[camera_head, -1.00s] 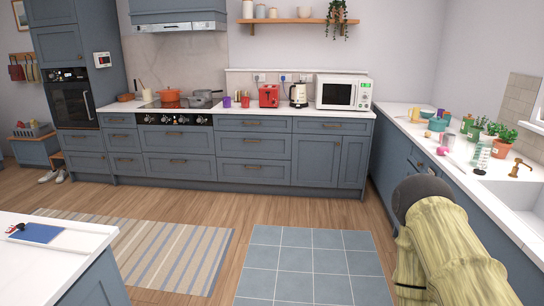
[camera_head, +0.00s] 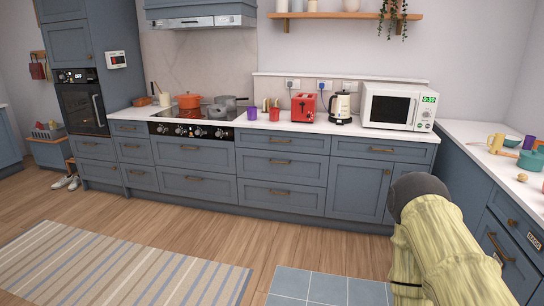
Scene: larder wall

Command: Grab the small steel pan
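Grey metal pans (camera_head: 228,101) stand on the right part of the black hob (camera_head: 180,113), against the back wall. A smaller grey one (camera_head: 217,112) sits in front of them. At this distance I cannot tell for sure which is the small steel pan. An orange pot (camera_head: 188,101) stands on the hob to their left. Part of my own arm, pale yellow with a dark rounded end, shows at lower right, well short of the counter. My gripper's fingers are not in view.
On the back counter stand a purple cup (camera_head: 252,113), a red toaster (camera_head: 304,107), a kettle (camera_head: 341,107) and a white microwave (camera_head: 394,106). The wooden floor (camera_head: 190,222) before the cabinets is open, with a striped rug (camera_head: 120,265). A side counter (camera_head: 480,150) runs along the right.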

